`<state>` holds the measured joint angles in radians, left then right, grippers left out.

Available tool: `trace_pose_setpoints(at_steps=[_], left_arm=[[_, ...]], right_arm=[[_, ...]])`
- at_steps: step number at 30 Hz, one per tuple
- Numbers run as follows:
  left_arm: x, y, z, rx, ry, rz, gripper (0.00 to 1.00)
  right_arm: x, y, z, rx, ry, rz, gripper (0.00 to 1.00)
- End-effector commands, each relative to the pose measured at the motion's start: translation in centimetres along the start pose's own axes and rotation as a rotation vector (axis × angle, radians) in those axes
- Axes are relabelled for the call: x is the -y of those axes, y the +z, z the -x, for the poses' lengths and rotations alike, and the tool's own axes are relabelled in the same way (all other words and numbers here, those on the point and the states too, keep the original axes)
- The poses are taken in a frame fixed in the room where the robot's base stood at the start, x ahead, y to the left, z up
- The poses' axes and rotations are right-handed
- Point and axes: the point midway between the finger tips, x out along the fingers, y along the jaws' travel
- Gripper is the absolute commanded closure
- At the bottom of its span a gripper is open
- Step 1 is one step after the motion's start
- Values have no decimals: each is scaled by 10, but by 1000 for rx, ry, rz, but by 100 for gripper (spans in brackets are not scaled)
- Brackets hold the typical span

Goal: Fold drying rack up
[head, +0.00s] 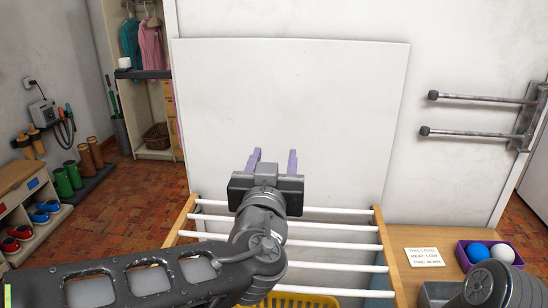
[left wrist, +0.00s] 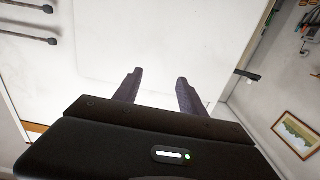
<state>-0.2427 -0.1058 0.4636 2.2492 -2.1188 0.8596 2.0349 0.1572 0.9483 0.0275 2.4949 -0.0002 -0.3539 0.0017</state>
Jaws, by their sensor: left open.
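The drying rack (head: 328,227) has white bars between wooden side rails and stands out level in front of a large white panel (head: 300,110) in the head view. My left gripper (head: 272,155) is open and empty, with its two purple fingers pointing toward the panel. In the head view it appears above the far bars, and my left arm hides part of the rack's left side. The left wrist view shows the open fingers (left wrist: 159,78) against the white surface, with nothing between them. My right gripper is not visible.
Two grey wall bars (head: 480,98) stick out at the right. A wooden counter (head: 405,240) holds a paper note (head: 424,257) and a purple box (head: 490,242) with balls. A yellow basket (head: 298,300) sits below the rack. Shelves with shoes (head: 30,215) stand left.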

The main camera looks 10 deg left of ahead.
Motion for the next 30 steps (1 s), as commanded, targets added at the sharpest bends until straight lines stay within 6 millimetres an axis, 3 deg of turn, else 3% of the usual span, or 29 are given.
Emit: trace_pose_setpoints(at_steps=[2,19,30], left_arm=[[0,0,0,0,0,0,53],[0,0,0,0,1,0,100],[0,0,0,0,1,0,100]], right_arm=[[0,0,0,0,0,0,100],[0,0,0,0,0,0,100],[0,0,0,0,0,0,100]])
